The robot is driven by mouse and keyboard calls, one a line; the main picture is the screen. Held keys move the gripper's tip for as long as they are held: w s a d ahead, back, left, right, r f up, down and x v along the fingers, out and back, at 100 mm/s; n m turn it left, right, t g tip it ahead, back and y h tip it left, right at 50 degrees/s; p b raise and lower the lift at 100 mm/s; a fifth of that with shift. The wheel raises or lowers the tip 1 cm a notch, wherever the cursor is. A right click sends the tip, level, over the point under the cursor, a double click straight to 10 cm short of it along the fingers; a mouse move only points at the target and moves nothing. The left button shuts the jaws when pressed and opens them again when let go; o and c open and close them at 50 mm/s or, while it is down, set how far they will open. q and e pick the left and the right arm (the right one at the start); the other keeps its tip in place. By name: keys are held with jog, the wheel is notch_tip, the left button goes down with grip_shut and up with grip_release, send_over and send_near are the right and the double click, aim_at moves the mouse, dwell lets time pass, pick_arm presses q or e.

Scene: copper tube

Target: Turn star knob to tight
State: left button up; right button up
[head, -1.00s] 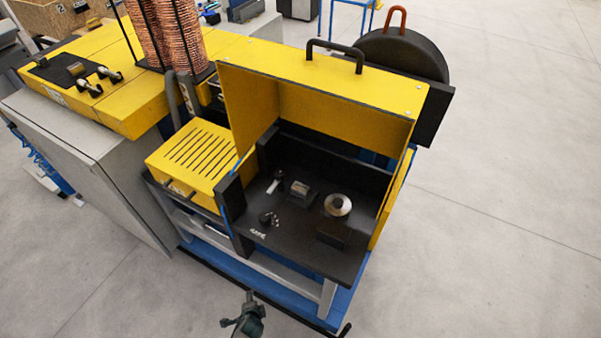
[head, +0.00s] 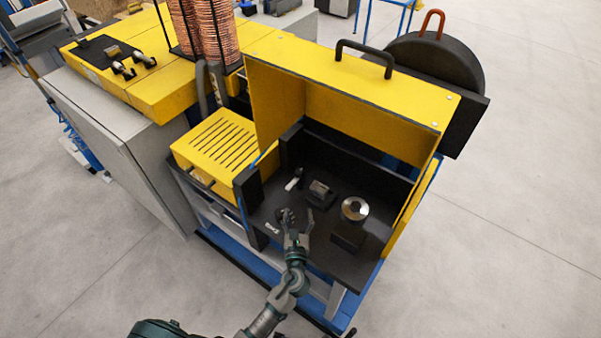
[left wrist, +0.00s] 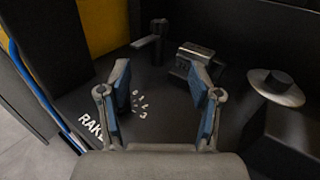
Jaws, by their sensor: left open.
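The dark star knob (head: 286,214) sits on the black panel inside the yellow-hooded bay. My left gripper (head: 297,226) is open and empty, with its fingers reaching in over the panel's front, close to the knob on its near right side. In the left wrist view both fingers of the left gripper (left wrist: 163,90) stand wide apart above the panel. There, small white scale marks show just right of the left finger, and the knob is mostly or wholly hidden by that finger. I cannot tell whether a finger touches it. My right gripper is not in view.
A small lever (head: 294,182), a metal block (head: 319,190) and a round silver disc (head: 355,208) share the panel. The yellow hood (head: 345,85) rises behind and over them. A yellow slotted box (head: 222,143) stands to the left. The floor at right is clear.

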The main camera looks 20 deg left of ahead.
pick_arm(q)
jog(key=shift+w+d+r+m, duration=0.2)
jog(key=shift+w+m, duration=0.1)
jog(key=shift+w, duration=0.1)
send_near(299, 176)
jog(key=shift+x, duration=0.85)
jog(key=x, duration=0.8)
jog(key=shift+w+a+f, duration=0.1)
jog(key=shift+w, duration=0.8)
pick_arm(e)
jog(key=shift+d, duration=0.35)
pick_arm(q)
jog(key=shift+a, duration=0.2)
jog(key=c, duration=1)
grip_shut()
jog(key=shift+d, duration=0.1)
